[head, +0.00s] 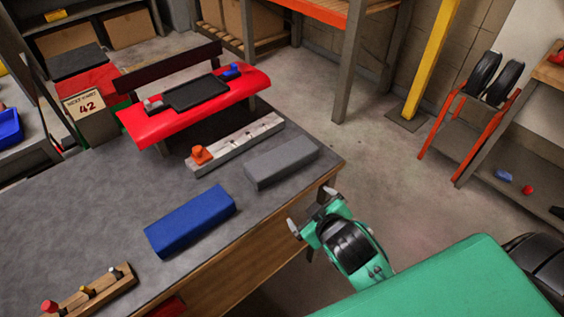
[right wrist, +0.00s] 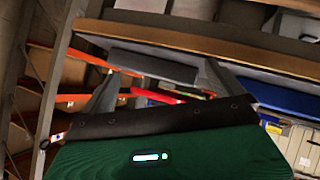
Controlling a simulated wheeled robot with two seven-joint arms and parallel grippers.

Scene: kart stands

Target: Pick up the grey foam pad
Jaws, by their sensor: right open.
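The grey foam pad (head: 282,162) lies flat on the dark grey workbench (head: 105,205), near its right edge in the head view. My right gripper (head: 311,210) is open and empty, off the bench's front edge, below and right of the pad in the picture. A clear gap shows between its fingers and the pad. In the right wrist view, a grey bar that looks like the pad (right wrist: 153,66) shows beyond the two spread fingers (right wrist: 160,84). My left gripper is not in view.
A blue block (head: 190,220) lies left of the pad. Behind the pad is a pale strip (head: 235,145) with an orange knob (head: 201,154). A red padded stand (head: 190,122) holds a black tray (head: 196,93). A wooden peg rack (head: 98,296) sits at the near left.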

